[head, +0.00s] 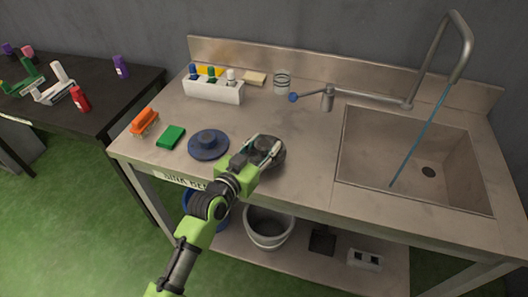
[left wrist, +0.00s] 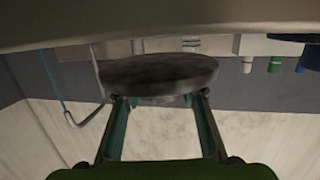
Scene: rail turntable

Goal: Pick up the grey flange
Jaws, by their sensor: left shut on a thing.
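The grey flange (head: 277,159) is a dark round disc at the front middle of the steel counter, partly hidden by my left gripper in the head view. My left gripper (head: 266,148) reaches in over the counter's front edge and is shut on the flange. In the left wrist view the flange (left wrist: 160,72) spans wider than the two fingers (left wrist: 159,99), its lower part between their tips. I cannot tell whether it touches the counter. My right gripper is out of view.
A blue flange (head: 208,144) lies just left of the gripper. The sink (head: 415,155) is to the right. The counter behind the flange is clear.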

